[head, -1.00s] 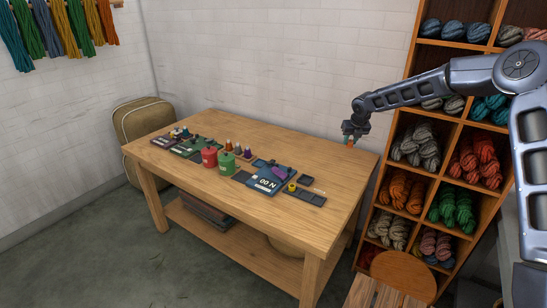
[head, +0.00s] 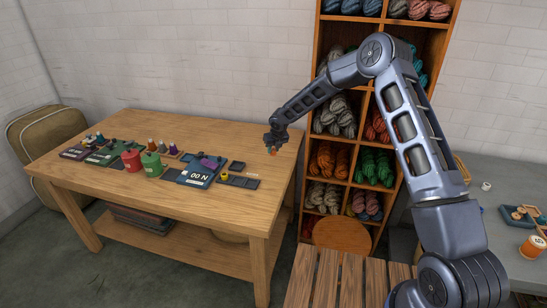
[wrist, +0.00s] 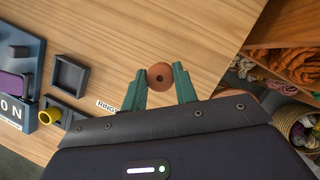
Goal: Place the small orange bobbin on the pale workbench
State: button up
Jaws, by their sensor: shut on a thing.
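My gripper (head: 271,145) is shut on the small orange bobbin (head: 273,151), raised over the right end of the wooden table (head: 225,215). A grey-topped bench (head: 490,215) stands at the right edge, partly behind my arm. I cannot tell for sure which surface is the pale workbench.
A wool shelf (head: 311,110) stands behind. A slatted wooden bench (head: 330,275) is in front.

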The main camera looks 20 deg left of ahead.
aim_at(275, 153)
jog(key=shift+f, duration=2.25)
jog(key=shift+f, duration=0.15)
jog(key=o, duration=0.9)
jog(key=shift+o, duration=0.2)
jog(key=v, duration=1.2)
jog(key=shift+s, duration=0.1)
